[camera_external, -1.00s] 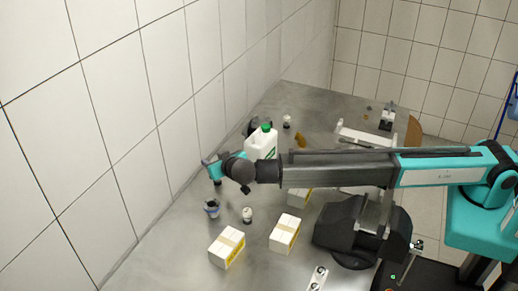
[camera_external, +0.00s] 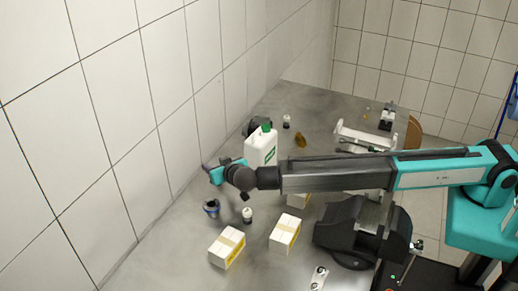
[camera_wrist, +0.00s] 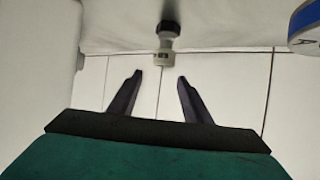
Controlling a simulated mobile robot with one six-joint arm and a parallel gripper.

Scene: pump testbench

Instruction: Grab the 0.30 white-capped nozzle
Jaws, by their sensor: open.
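A nozzle with a white cap (camera_wrist: 165,57) and a dark body shows at the top centre of the wrist view, beyond my fingertips. Its size marking is not readable. My gripper (camera_wrist: 160,78) is open and empty, its two dark fingers spread on either side of the nozzle's line with a gap before it. In the external view my gripper (camera_external: 209,168) is close to the tiled wall, above the bench. I cannot tell which is marked 0.30.
A white bottle with a green cap (camera_external: 261,149) stands just behind my wrist. A dark part with a blue ring (camera_external: 211,208) and white-yellow boxes (camera_external: 227,247) (camera_external: 285,234) stand on the metal bench (camera_external: 190,258). A blue-and-white round object (camera_wrist: 307,27) is at the wrist view's upper right.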

